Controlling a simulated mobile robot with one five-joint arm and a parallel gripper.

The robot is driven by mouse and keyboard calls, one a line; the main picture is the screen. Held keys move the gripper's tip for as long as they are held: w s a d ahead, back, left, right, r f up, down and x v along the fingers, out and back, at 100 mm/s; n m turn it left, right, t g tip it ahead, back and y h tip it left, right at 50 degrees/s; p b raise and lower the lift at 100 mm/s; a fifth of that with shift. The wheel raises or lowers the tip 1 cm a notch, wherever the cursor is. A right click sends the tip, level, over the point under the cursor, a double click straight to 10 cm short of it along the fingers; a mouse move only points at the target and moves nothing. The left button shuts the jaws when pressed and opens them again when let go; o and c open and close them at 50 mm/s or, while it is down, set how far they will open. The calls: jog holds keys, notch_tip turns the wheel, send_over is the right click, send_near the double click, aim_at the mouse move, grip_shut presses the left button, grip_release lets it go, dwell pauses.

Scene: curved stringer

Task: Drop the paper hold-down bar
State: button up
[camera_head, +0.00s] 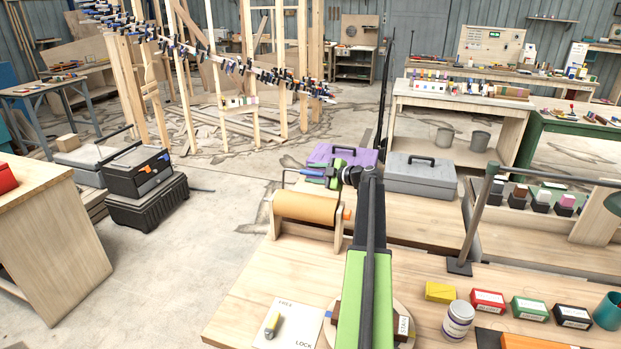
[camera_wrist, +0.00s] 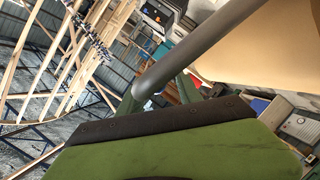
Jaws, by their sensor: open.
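The tan paper roll (camera_head: 305,208) sits in a wooden stand at the near left bench corner; its pale curved side (camera_wrist: 270,50) fills the upper right of the wrist view. In the wrist view the grey bar (camera_wrist: 195,45) runs diagonally down to the space between my green fingers. My gripper (camera_head: 325,172) is open around or close to this bar, above the roll's far right side. Contact cannot be told.
A purple case (camera_head: 366,157) and a grey toolbox (camera_head: 433,175) stand just behind my gripper. A card marked FREE and LOCK (camera_head: 287,325) with a yellow piece lies on the near bench. Small boxes (camera_head: 488,301) stand to the right. A black toolbox (camera_head: 140,175) stands left.

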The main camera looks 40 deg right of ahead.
jog(key=shift+w+a+f, duration=0.1)
jog(key=shift+w+a, duration=0.05)
jog(key=shift+w, duration=0.45)
jog(key=shift+c, duration=0.2)
grip_shut()
jog(key=shift+s, duration=0.1)
dwell(0.7)
